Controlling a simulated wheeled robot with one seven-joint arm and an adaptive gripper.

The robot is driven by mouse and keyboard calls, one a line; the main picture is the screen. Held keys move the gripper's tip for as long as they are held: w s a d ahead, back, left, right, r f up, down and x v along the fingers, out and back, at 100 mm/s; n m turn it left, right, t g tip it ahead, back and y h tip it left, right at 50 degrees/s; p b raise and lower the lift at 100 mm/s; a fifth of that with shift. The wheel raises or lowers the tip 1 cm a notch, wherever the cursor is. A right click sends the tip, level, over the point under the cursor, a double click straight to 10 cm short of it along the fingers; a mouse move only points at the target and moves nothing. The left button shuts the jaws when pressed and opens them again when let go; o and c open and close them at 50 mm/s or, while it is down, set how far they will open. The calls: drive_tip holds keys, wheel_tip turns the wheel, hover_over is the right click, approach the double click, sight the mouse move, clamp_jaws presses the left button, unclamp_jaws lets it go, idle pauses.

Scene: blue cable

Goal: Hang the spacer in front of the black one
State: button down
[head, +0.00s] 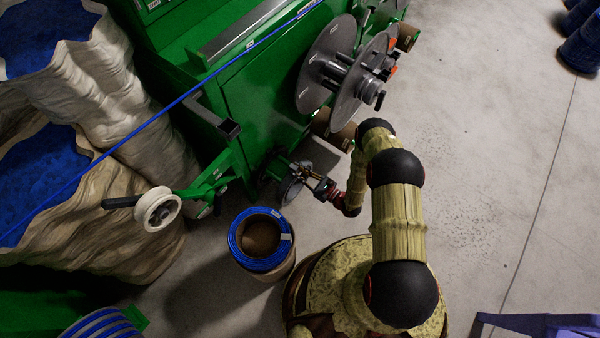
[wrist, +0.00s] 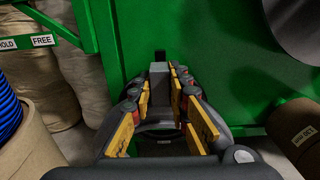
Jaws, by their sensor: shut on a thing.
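My gripper (head: 304,174) is low beside the green machine, at the end of my arm. In the wrist view its yellow-padded fingers (wrist: 159,88) are closed in on a narrow grey block-like piece, the spacer (wrist: 158,78), held with a green panel behind it. A grey disc (head: 290,190) shows just below the gripper in the head view; I cannot tell whether it belongs to the held piece. A dark round part (head: 268,166), perhaps the black one, is on the machine's low side, left of the gripper. Its details are too small to tell.
The green machine (head: 245,95) carries large grey reel discs (head: 327,65) above. A cardboard drum with blue cable (head: 258,262) stands below left of the gripper. Bare concrete floor (head: 490,150) is clear at right.

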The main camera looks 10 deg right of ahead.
drive_tip(key=shift+b+x, duration=0.6)
drive_tip(key=shift+x, duration=2.95)
idle(0.6)
drive_tip(key=shift+f, duration=0.5)
idle(0.9)
drive_tip(key=c, duration=1.6)
unclamp_jaws()
drive_tip(key=shift+o, duration=1.3)
drive_tip(key=o, duration=0.5)
drive_tip(key=shift+r, duration=0.3)
